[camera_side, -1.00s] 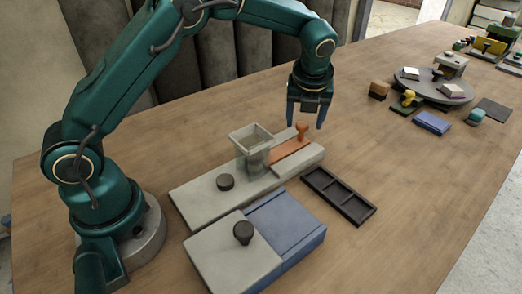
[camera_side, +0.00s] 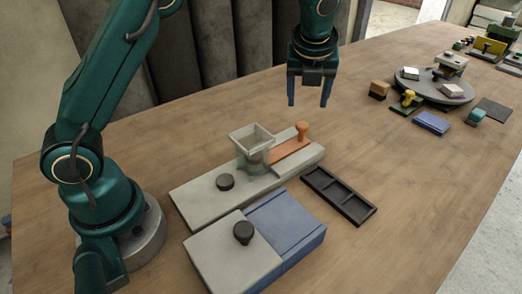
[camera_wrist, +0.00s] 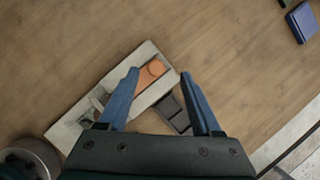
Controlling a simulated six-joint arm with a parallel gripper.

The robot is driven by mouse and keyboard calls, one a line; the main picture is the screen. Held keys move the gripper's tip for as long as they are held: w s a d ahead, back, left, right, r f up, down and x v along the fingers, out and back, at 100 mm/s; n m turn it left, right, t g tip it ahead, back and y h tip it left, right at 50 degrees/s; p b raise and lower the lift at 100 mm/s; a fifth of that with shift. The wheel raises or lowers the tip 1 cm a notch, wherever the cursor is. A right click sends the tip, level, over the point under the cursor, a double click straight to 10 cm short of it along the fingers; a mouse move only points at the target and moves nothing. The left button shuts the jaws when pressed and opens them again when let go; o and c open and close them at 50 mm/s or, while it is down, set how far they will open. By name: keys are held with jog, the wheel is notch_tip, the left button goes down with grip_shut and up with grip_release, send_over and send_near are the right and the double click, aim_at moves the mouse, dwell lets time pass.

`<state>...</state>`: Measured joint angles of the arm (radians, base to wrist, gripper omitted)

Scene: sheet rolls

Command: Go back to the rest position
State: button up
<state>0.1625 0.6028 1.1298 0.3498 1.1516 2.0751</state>
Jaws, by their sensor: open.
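My gripper (camera_side: 309,92) hangs in the air with its blue fingers pointing down, above and behind the grey machine. It is open and nothing is between its fingers; the wrist view also shows the spread fingers (camera_wrist: 158,85). The orange slide also shows between the fingers in the wrist view (camera_wrist: 152,72).
In front is a grey and blue box (camera_side: 290,225) with a dark knob (camera_side: 243,232). A black compartment tray (camera_side: 339,195) lies to the right. A round grey turntable (camera_side: 436,88) carries blocks and stamps farther right. Bare wood lies between.

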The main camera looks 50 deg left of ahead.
jog(key=s+a+r+n+t+h, duration=0.1)
jog(key=s+a+r+n+t, duration=0.1)
jog(key=s+r+n, duration=0.95)
jog(key=s+d+f+n+h, duration=0.2)
jog(key=s+f+n, duration=0.7)
jog(key=s+n, duration=0.3)
jog(key=n, duration=0.3)
jog(key=shift+s+d, duration=0.15)
jog(key=shift+d, duration=0.15)
